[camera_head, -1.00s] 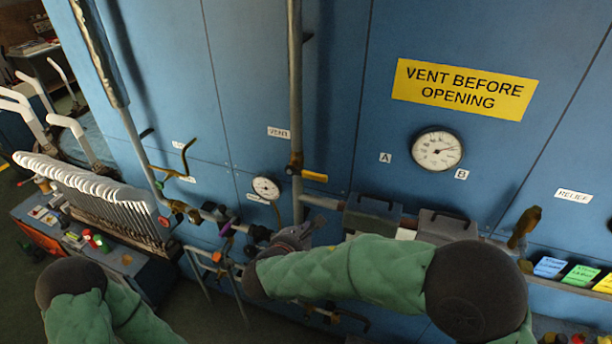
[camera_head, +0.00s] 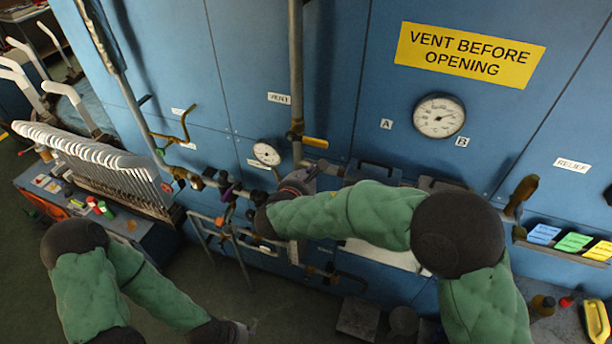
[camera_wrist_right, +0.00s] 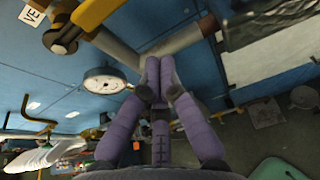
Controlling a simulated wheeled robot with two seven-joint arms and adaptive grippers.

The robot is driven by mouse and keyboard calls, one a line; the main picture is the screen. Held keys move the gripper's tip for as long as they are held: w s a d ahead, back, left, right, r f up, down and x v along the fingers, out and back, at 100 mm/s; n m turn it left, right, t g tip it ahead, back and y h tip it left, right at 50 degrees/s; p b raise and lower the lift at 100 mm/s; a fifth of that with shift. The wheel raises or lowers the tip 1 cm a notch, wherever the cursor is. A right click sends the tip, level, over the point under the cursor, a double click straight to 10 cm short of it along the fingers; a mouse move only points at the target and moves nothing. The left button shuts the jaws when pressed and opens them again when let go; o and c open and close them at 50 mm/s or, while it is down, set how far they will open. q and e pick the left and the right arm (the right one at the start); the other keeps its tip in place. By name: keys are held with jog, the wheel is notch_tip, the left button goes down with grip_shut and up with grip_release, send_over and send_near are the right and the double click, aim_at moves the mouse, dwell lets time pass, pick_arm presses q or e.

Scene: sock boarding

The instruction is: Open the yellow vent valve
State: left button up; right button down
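The yellow vent valve handle (camera_head: 315,142) sticks out sideways to the right from a brass body on the vertical grey pipe, below the VENT label. It also shows at the top left of the right wrist view (camera_wrist_right: 97,12). My right gripper (camera_head: 305,174) is below the handle and apart from it. In the right wrist view its purple fingers (camera_wrist_right: 160,64) meet at the tips with nothing seen between them. My left gripper (camera_head: 242,331) is low in the head view, far from the valve, small and dark; its fingers are unclear.
A small gauge (camera_head: 267,153) sits left of the vent pipe (camera_head: 296,60). A large gauge (camera_head: 439,116) is on the blue panel at right. Horizontal pipework and a dark-handled box (camera_head: 372,172) lie close to my right gripper. White sock forms (camera_head: 90,150) stand at left.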

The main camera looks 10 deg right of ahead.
aim_at(307, 141)
jog(key=w+d+r+p, duration=0.2)
jog(key=w, duration=0.1)
jog(key=shift+w+d+r, duration=0.1)
jog(key=shift+w+r, duration=0.05)
jog(key=shift+r, duration=0.15)
jog(key=shift+r, duration=0.1)
dwell(0.4)
jog(key=shift+r+n+p, duration=0.25)
jog(key=shift+n+p, duration=0.05)
jog(key=shift+p, duration=0.2)
